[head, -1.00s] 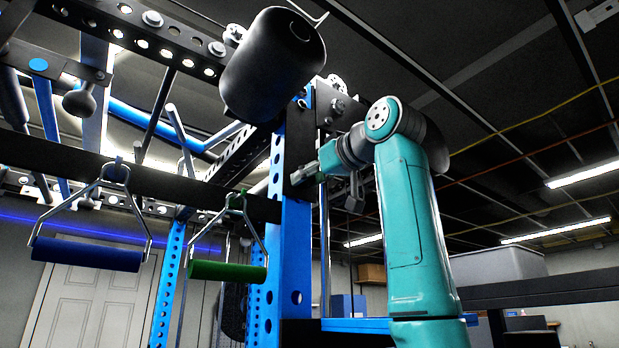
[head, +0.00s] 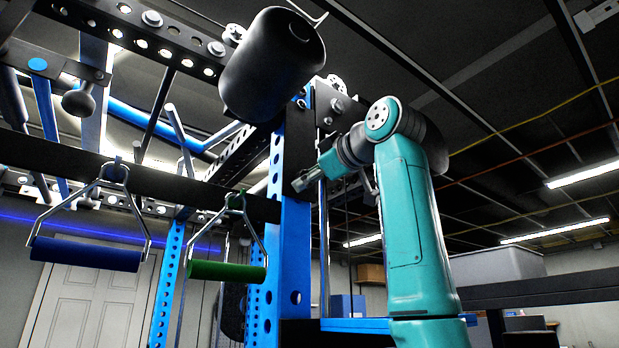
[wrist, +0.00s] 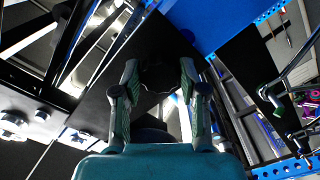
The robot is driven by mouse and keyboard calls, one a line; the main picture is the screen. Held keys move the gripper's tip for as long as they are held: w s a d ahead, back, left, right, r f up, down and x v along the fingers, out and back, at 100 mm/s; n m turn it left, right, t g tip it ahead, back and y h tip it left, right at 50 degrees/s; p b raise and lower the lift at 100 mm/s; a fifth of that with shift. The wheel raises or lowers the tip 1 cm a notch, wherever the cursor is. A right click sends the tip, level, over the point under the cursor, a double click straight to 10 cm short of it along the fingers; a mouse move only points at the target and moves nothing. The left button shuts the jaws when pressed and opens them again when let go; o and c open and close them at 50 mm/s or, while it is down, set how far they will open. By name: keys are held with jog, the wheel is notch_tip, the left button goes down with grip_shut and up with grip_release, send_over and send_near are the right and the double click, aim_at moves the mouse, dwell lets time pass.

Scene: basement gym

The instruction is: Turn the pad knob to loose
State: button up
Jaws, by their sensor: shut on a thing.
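In the wrist view, my gripper (wrist: 159,68) has its two fingers either side of a dark, rounded knob (wrist: 158,78) against a black plate (wrist: 165,40). The knob is dark on dark, so its outline and any marking are hard to read. In the head view, my gripper (head: 301,183) reaches left to the black plate on the blue upright (head: 290,240). A large black roller pad (head: 272,65) sits above and left of the gripper.
A blue-grip handle (head: 85,254) and a green-grip handle (head: 226,271) hang left of the upright from a black crossbar (head: 60,160). A slim vertical rod (head: 324,250) stands close under my wrist. Open room lies to the right of my arm.

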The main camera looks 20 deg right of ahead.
jog(key=shift+f, duration=0.1)
jog(key=o, duration=1.1)
jog(key=shift+o, duration=0.2)
jog(key=v, duration=1.2)
jog(key=shift+w, duration=0.1)
